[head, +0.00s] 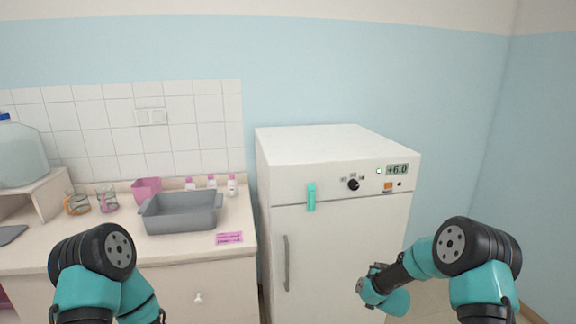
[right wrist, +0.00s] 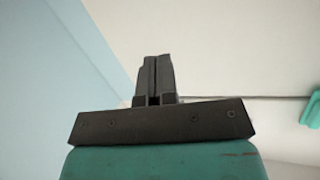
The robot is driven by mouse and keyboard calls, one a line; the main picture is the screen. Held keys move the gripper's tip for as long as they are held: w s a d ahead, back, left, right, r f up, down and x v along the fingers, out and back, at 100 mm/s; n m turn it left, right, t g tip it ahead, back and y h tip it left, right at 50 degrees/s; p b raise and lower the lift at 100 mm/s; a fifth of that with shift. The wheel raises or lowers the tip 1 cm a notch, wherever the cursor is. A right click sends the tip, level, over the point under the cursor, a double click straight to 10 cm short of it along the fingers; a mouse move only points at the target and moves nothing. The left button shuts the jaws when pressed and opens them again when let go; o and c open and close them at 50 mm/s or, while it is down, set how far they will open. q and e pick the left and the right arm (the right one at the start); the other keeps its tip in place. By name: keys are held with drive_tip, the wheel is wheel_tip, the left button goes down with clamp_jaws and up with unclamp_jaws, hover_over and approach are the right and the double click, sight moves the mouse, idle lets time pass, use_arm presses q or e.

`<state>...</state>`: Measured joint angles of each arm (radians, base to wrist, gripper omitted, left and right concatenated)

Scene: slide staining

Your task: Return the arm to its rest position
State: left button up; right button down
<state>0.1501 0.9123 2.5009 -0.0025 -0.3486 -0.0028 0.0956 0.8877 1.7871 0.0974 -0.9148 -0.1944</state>
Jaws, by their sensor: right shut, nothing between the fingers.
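My right arm is bent at the lower right of the head view. Its gripper (head: 375,270) is in front of the white fridge-like cabinet's door, to the right of the door handle. In the right wrist view the two dark fingers (right wrist: 152,75) are together, with nothing between them. My left arm (head: 105,262) shows at the lower left of the head view, in front of the counter. Its gripper is out of the frame.
The white cabinet (head: 330,245) has a grey handle (head: 286,262), a teal clip-like piece (head: 311,197) and a display.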

drive_tip(key=s+a+f+g+y, duration=0.3)
drive_tip(key=s+a+f+g, duration=0.15)
drive_tip(key=s+f, duration=0.7)
drive_tip(key=s+a+f+g, duration=0.2)
drive_tip(key=s+g, duration=0.1)
drive_tip(key=s, duration=0.7)
drive_tip(key=s+a+f+n+g+y, duration=0.1)
drive_tip(key=s+a+f+g, duration=0.1)
drive_tip(key=s, duration=0.8)
drive_tip(key=s+a+f+g+y, duration=0.1)
drive_tip(key=s+g, duration=0.4)
drive_tip(key=s, duration=0.5)
drive_tip(key=shift+a+f+n, duration=0.3)
drive_tip(key=shift+a+f, duration=0.1)
drive_tip(key=shift+f, duration=0.4)
